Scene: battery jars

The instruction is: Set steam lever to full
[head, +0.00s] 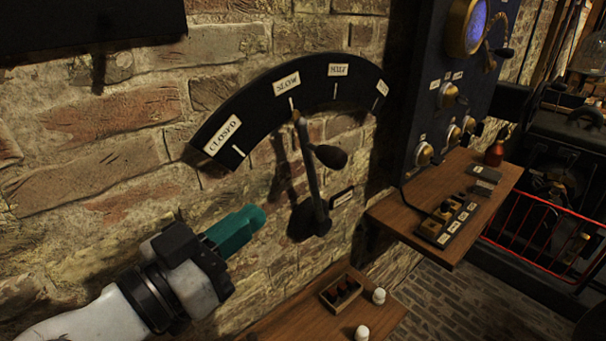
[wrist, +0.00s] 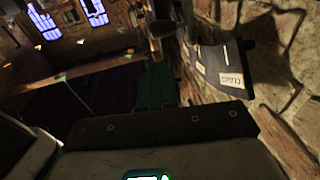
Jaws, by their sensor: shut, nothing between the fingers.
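The steam lever (head: 311,185) is a dark arm on a round wall pivot. Its tip points at the SLOW label on the black arc-shaped dial plate (head: 262,105). Its dark knob (head: 330,157) sticks out to the right. The plate reads CLOSED, SLOW, HALF and a partly legible last label at the right end. My gripper (head: 258,215), with teal fingers, is shut and empty, left of the lever and below the CLOSED end, apart from the lever. In the wrist view the teal fingers (wrist: 158,85) point ahead, with the dial plate (wrist: 222,66) to their right.
A blue panel (head: 440,80) with gauge and brass knobs stands right of the dial. A wooden shelf (head: 400,215) juts out below it. A lower shelf (head: 290,322) holds a small box and white-capped items. The brick wall lies close behind my gripper.

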